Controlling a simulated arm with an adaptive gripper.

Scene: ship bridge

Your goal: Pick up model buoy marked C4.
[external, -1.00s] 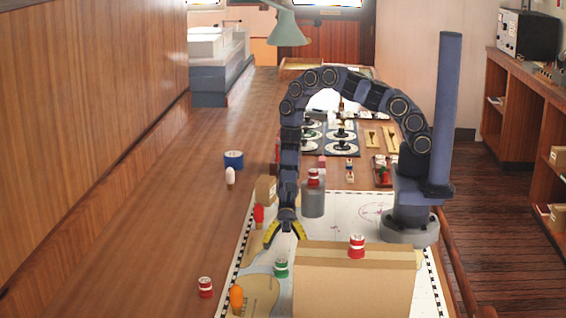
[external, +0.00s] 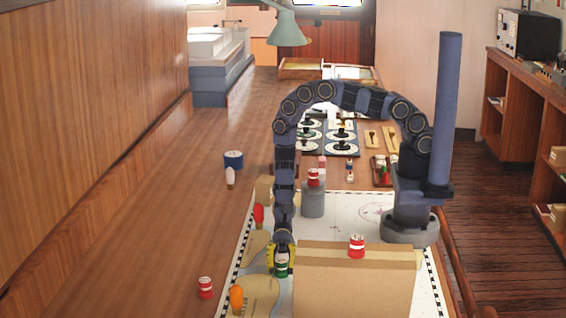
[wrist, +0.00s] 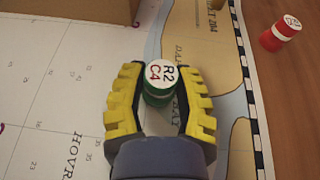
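The model buoy, green with a white band, stands on the chart (external: 345,215) in the external view (external: 281,265). In the wrist view its white top (wrist: 160,74) reads "R2" in black and "C4" in red. My gripper (external: 281,258) is down at the buoy, left of the large cardboard box.
A cardboard box (external: 350,285) with a red buoy (external: 357,246) on top stands close to the right. Another red buoy (external: 205,287) is at the left, and one (external: 313,177) sits on a grey cylinder (external: 313,203). An orange piece (external: 237,299) is nearby.

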